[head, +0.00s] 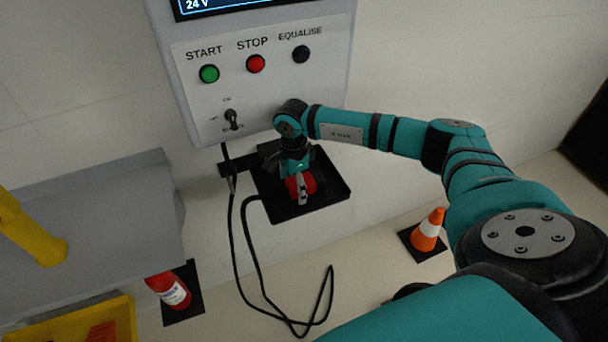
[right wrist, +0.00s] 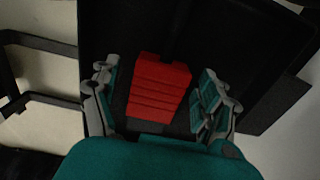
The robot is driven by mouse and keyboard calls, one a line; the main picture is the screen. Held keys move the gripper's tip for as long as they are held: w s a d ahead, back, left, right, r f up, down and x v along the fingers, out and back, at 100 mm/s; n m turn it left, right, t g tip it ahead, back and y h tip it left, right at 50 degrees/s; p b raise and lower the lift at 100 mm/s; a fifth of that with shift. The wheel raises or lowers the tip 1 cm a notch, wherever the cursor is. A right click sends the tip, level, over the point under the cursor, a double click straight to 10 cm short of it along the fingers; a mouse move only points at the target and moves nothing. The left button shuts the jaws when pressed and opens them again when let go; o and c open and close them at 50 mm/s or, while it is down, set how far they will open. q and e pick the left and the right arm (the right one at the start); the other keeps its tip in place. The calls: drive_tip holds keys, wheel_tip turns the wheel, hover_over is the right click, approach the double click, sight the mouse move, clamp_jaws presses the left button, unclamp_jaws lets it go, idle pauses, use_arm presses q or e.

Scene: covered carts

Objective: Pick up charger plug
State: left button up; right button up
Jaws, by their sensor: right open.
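The charger plug is a red ribbed block (head: 308,182) on a black tray (head: 327,196) below the control panel. My right gripper (head: 301,188) is over it in the head view and partly hides it. In the right wrist view the red plug (right wrist: 159,88) lies between the two spread fingers of my right gripper (right wrist: 160,102). Gaps show on both sides, and the fingers appear apart from it. The black tray (right wrist: 250,55) lies behind it. My left gripper is not in view.
A black cable (head: 245,260) loops from the panel and tray to the floor. The panel (head: 270,95) stands just above my right gripper. A traffic cone (head: 428,230) and a red bottle-like item (head: 168,290) are on the floor. A grey surface (head: 90,230) is at left.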

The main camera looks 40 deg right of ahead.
drive_tip(key=c, duration=1.5)
